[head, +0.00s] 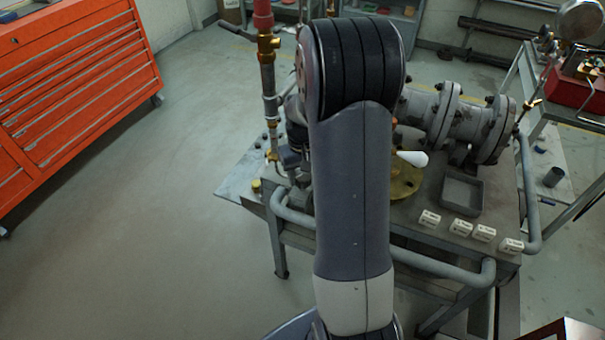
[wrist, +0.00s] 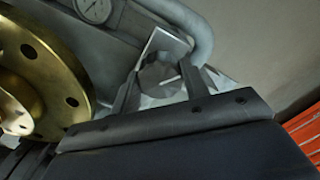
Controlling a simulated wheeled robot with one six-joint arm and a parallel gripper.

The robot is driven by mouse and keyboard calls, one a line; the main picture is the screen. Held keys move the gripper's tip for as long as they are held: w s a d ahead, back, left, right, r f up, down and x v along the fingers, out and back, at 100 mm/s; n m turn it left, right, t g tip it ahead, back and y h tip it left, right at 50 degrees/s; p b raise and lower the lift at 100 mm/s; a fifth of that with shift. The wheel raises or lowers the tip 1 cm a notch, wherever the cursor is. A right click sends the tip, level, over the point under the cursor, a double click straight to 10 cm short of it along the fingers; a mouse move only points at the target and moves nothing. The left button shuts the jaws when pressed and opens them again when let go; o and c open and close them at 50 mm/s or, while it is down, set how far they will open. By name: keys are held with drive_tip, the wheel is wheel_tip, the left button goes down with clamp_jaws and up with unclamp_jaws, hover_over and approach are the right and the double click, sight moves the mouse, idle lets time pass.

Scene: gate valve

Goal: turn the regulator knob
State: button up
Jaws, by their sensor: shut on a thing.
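The knob's lower edge is close to the gripper body. In the head view my own arm covers the middle of the bench, and I cannot make out the knob there.
A brass flange (wrist: 62,55) with bolt holes lies close to the left of my gripper; a round gauge (wrist: 92,8) is above. In the head view, a vertical pipe (head: 268,85) stands left of my arm, and a grey pipe valve body (head: 430,115) lies right. Floor at left is clear before an orange tool cabinet (head: 80,90).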

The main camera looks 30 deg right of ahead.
sight(303, 175)
drive_tip(key=o, duration=1)
wheel_tip(303, 175, up, 11)
drive_tip(key=shift+f, duration=0.15)
wheel_tip(303, 175, down, 11)
drive_tip(key=shift+r, duration=0.1)
idle(0.6)
